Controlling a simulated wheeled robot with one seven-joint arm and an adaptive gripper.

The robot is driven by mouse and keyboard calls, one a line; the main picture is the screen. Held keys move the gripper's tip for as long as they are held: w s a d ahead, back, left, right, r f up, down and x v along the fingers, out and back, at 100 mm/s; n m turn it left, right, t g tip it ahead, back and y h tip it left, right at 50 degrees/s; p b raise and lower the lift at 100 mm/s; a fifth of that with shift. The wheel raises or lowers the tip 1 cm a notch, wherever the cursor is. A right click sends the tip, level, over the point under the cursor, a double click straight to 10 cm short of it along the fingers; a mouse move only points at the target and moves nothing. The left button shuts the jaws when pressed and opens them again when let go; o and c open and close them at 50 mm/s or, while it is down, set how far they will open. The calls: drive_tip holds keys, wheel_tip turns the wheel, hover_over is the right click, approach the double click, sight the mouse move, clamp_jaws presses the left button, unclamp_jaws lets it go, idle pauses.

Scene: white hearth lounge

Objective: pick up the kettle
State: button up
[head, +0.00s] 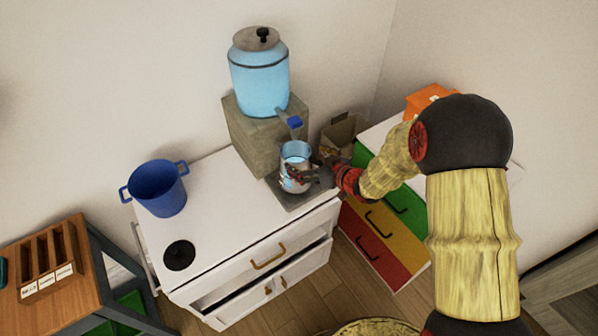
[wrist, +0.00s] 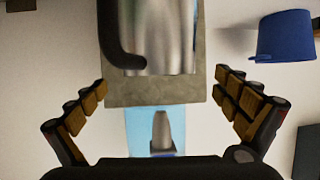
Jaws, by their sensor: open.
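The kettle (head: 296,153) is a small metallic vessel under the spout of a light-blue dispenser, at the right end of the white counter. In the wrist view the kettle (wrist: 165,40) shows as shiny metal with a dark curved handle (wrist: 116,40); the top of that picture cuts it off. My gripper (head: 303,176) is at the kettle's near right side and hides part of its lower body. In the wrist view my gripper (wrist: 161,80) is open, its fingers spread apart with the kettle seen between them. I cannot tell whether either finger touches it.
The light-blue dispenser (head: 260,80) stands on a grey block (head: 250,137) behind the kettle, its spout close above. A blue pot (head: 159,189) and a black round plate (head: 179,255) are at left. The white counter's middle (head: 225,205) is clear. Coloured drawers (head: 385,235) stand right.

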drive_tip(key=b+x, duration=0.1)
drive_tip(key=x, duration=0.3)
drive_tip(key=shift+w+a+f, duration=0.1)
drive_tip(key=shift+w+f, duration=0.1)
drive_tip(key=shift+f, duration=0.1)
drive_tip(key=shift+c, duration=0.4)
drive_tip(key=c, duration=2)
drive_tip(key=shift+w+r, duration=0.15)
drive_tip(key=shift+r, duration=0.05)
drive_tip(key=shift+c, duration=0.2)
